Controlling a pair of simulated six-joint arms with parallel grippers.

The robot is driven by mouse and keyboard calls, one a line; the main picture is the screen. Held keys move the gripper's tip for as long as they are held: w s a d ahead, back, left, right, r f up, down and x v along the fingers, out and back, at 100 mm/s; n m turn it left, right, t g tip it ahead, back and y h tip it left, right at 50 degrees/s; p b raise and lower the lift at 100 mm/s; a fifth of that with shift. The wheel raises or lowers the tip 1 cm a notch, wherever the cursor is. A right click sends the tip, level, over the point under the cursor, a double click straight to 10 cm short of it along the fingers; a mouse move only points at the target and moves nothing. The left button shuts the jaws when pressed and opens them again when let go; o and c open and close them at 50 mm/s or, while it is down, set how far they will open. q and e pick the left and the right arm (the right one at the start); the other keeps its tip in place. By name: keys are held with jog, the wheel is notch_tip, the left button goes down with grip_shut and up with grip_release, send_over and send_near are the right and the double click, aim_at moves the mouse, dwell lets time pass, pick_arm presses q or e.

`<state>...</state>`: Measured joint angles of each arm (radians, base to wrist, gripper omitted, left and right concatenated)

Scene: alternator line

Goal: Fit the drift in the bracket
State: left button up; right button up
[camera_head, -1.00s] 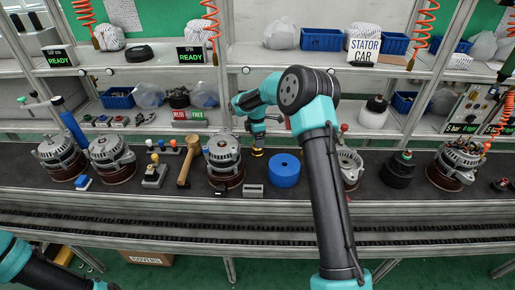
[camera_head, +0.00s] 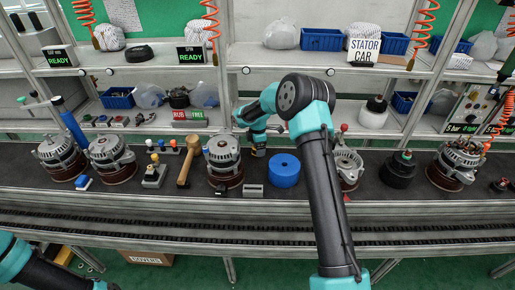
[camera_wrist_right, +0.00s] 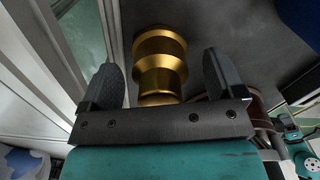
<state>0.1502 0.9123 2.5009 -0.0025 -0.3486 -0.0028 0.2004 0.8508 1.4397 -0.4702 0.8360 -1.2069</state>
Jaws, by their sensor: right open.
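The drift appears to be the stepped brass piece (camera_wrist_right: 160,62) standing on the dark belt in the right wrist view. In the head view it is mostly hidden by my right gripper (camera_head: 258,147). In the wrist view the two black fingers of this gripper (camera_wrist_right: 160,80) are apart, one on each side of the brass piece, with gaps visible. I cannot tell for sure which part is the bracket; a metal alternator housing (camera_head: 223,160) stands left of the gripper and a small grey block (camera_head: 253,190) lies in front. My left gripper is outside the view.
A blue roll (camera_head: 285,170) stands just right of the gripper. A wooden mallet (camera_head: 188,165) and more alternators (camera_head: 112,157) stand to the left. A dark round part (camera_head: 398,170) is to the right. The shelf edge runs behind.

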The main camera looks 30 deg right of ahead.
jog(key=shift+c, duration=0.2)
jog(key=c, duration=1.2)
jog(key=shift+r, duration=0.1)
jog(key=shift+c, duration=0.2)
notch_tip(320, 180, up, 10)
jog(key=shift+a, duration=0.1)
